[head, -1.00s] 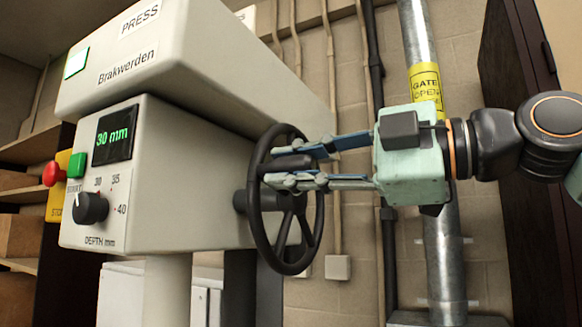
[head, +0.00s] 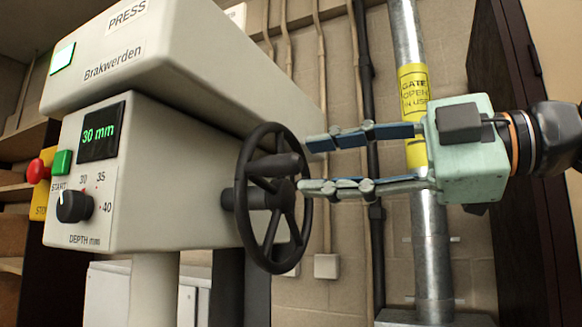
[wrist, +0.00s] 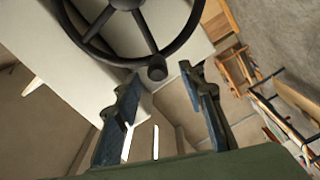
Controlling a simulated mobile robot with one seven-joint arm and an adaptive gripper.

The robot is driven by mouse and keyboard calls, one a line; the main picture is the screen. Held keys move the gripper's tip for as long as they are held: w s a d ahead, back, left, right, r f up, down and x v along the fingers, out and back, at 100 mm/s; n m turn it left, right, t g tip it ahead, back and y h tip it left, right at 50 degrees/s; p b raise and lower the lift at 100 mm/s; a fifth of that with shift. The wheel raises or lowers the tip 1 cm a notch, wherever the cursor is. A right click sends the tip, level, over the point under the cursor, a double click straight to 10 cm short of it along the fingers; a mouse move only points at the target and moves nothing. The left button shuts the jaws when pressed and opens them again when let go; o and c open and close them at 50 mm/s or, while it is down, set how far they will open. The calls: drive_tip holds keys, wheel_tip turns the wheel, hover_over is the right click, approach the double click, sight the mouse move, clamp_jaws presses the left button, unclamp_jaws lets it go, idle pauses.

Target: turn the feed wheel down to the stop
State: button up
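The black feed wheel (head: 248,222) is on the right side of the grey press (head: 180,165), with spokes, a hub and a handle knob (head: 275,165) near its upper part. My gripper (head: 312,165) is open and empty, just to the right of the wheel, its fingers pointing left toward it. In the wrist view the wheel (wrist: 97,45) is at the top, and the knob's end (wrist: 157,72) shows just beyond the gap between my fingertips (wrist: 160,75). The press display (head: 101,133) reads 30 mm.
A depth dial (head: 73,206), a green start button (head: 61,162) and a red stop button (head: 35,170) are on the press front. A metal pole (head: 433,250) with a yellow sign (head: 413,90) stands behind my gripper. A dark cabinet (head: 515,150) is at the right.

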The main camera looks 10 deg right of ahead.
drive_tip(key=v, duration=0.5)
drive_tip(key=shift+s+d, duration=0.2)
drive_tip(key=shift+d, duration=0.05)
idle(0.3)
